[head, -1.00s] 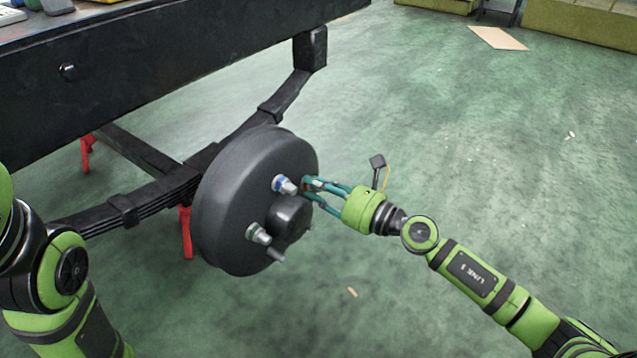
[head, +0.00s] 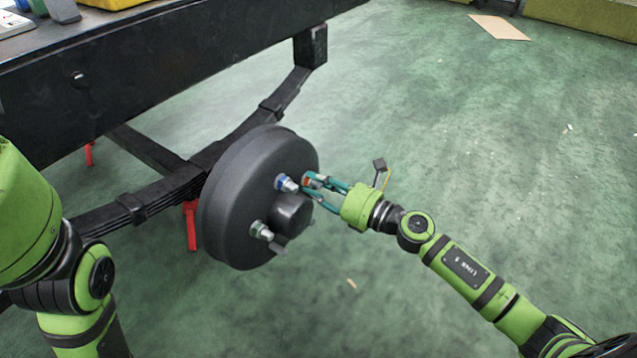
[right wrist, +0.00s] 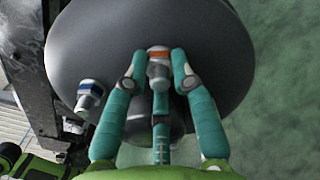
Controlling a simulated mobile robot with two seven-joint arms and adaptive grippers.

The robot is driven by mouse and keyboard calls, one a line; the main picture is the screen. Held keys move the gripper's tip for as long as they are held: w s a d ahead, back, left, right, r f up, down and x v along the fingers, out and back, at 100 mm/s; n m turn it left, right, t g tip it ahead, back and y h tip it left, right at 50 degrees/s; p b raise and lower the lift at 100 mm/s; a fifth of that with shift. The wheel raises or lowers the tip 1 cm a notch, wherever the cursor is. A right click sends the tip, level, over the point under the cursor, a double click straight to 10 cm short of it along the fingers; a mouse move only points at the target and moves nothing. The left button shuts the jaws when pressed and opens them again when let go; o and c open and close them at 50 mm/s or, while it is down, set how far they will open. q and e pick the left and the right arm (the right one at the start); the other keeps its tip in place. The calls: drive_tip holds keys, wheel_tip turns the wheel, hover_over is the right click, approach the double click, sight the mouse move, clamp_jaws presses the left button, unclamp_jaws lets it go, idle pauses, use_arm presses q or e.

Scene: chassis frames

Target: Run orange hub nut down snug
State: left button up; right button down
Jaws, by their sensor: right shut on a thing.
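The dark grey hub drum (head: 228,215) stands on edge at the end of the axle, with its face toward my right arm. My right gripper (head: 308,187) is at the upper right of the face, its teal fingers shut on the orange hub nut. In the right wrist view the orange-banded nut (right wrist: 158,53) sits between the fingertips of my right gripper (right wrist: 158,68), against the drum face. How far it is threaded on cannot be told. A blue-banded nut (head: 287,184) and a green-banded nut (head: 261,230) sit on other studs. My left gripper is out of view.
The round centre cap (head: 292,213) juts from the drum between the studs. The black chassis rail (head: 150,62) and leaf spring (head: 150,197) lie left of the drum. A red stand (head: 191,225) is below. Open green floor surrounds my right arm.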

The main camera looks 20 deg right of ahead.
drive_tip(key=shift+w+d+r, duration=0.15)
drive_tip(key=shift+d+r, duration=0.05)
drive_tip(key=shift+r, duration=0.15)
drive_tip(key=c, duration=1)
unclamp_jaws()
drive_tip(key=shift+f, duration=0.1)
drive_tip(key=shift+s+a+f, duration=0.2)
drive_tip(key=shift+f, duration=0.05)
